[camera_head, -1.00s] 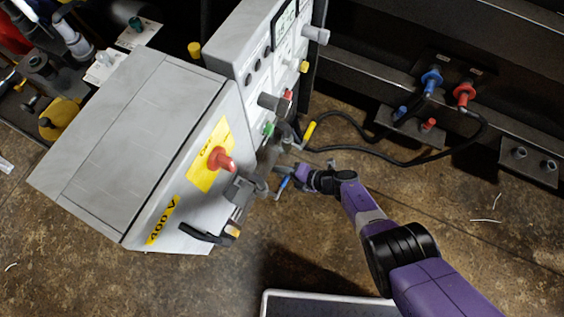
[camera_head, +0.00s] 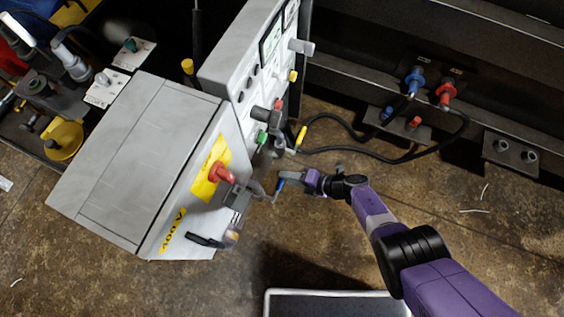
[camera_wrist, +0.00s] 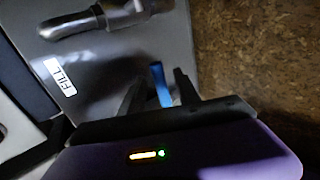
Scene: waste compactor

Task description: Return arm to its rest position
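My gripper (camera_head: 286,180) is at the lower right of the grey cabinet (camera_head: 135,165), next to a small blue handle (camera_head: 279,187). In the wrist view my gripper (camera_wrist: 158,90) has its two dark fingers spread apart. The blue handle (camera_wrist: 160,86) shows between them, with gaps on both sides. I cannot tell how far beyond the fingertips it lies. My purple and black arm reaches from the lower right of the head view, bent at the elbow.
A red knob (camera_head: 221,173) and a black lever (camera_head: 204,240) stick out of the cabinet. A black cable (camera_head: 375,155) runs to blue and red plugs on the back wall. A grey tray (camera_head: 335,293) is at the bottom.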

